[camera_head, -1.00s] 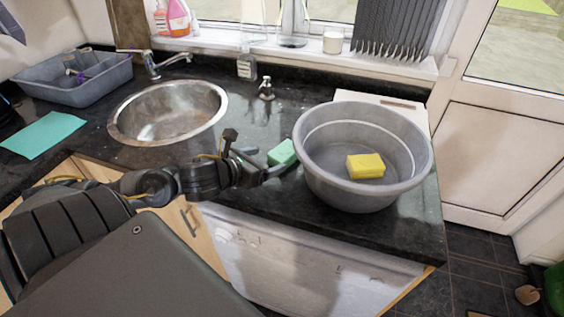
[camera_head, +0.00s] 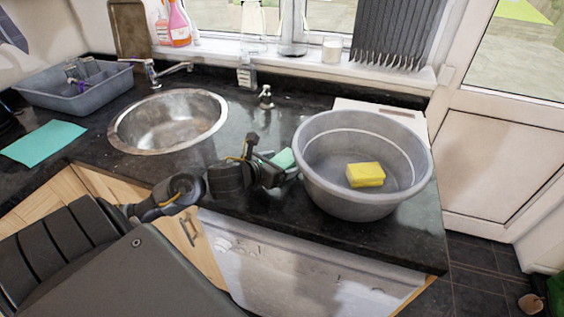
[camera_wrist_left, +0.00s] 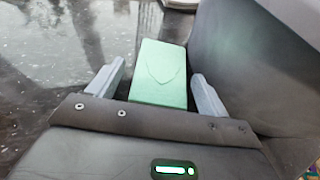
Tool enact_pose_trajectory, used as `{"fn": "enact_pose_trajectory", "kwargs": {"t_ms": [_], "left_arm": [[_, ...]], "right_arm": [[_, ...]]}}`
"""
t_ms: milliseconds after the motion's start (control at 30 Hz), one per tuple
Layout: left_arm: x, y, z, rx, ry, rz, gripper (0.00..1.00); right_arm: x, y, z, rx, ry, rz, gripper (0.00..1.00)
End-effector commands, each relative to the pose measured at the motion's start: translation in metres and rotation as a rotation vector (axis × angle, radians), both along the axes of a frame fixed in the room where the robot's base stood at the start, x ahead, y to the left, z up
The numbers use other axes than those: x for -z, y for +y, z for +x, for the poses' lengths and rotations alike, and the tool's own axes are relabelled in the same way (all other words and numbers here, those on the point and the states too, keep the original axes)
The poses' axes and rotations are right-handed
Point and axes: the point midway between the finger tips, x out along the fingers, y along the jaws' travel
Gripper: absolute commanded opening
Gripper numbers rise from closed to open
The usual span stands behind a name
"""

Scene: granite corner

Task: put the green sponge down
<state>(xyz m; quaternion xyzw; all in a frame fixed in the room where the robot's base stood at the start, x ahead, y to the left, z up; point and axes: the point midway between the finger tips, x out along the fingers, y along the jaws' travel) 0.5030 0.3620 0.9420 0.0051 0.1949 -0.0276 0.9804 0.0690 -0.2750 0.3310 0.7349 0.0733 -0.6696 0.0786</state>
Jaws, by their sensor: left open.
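The green sponge (camera_head: 284,158) is on the dark counter just left of the grey basin, partly hidden behind my left gripper (camera_head: 284,172) in the head view. In the left wrist view the sponge (camera_wrist_left: 160,75) lies between the two fingers of my left gripper (camera_wrist_left: 156,90). The fingers are open, with a gap on either side of the sponge. The sponge appears to rest flat on the counter, close to the basin's wall. My right gripper is not in view.
The grey basin (camera_head: 318,187) holds a yellow sponge (camera_head: 366,175). A metal sink (camera_head: 125,135) is to the left, with a soap dispenser (camera_head: 265,97) behind the gripper. A teal cloth (camera_head: 42,143) and a grey tub (camera_head: 60,103) lie far left. The counter between sink and basin is mostly clear.

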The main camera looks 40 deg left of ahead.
Motion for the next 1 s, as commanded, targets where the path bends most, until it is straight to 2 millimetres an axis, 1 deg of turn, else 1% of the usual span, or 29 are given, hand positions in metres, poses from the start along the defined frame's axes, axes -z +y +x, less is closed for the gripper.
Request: {"fn": "enact_pose_trajectory", "kwargs": {"t_ms": [67, 200, 400, 433, 467, 733, 867, 900, 1000], "left_arm": [[0.000, 0.000, 0.000, 0.000, 0.000, 0.000, 0.77], [0.000, 0.000, 0.000, 0.000, 0.000, 0.000, 0.59], [0.000, 0.000, -0.001, 0.000, 0.000, 0.000, 0.32], [0.000, 0.000, 0.000, 0.000, 0.000, 0.000, 0.31], [0.000, 0.000, -0.001, 0.000, 0.000, 0.000, 0.27], [-0.001, 0.001, -0.001, 0.001, -0.001, 0.002, 0.27], [-0.006, 0.003, -0.001, 0.001, -0.002, 0.004, 0.27], [-0.008, 0.004, -0.002, 0.002, -0.002, 0.005, 0.27], [-0.027, 0.004, -0.001, 0.004, -0.004, 0.007, 0.27]], "right_arm": [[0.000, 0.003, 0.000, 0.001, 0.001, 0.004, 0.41], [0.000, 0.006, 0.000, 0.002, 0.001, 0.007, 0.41], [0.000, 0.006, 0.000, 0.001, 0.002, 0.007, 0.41], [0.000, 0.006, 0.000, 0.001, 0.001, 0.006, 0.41], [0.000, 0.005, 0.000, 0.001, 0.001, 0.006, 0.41], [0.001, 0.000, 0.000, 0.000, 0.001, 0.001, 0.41], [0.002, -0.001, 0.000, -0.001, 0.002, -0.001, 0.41], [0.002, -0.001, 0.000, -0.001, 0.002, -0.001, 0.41], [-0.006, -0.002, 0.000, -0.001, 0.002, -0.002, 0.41]]}}
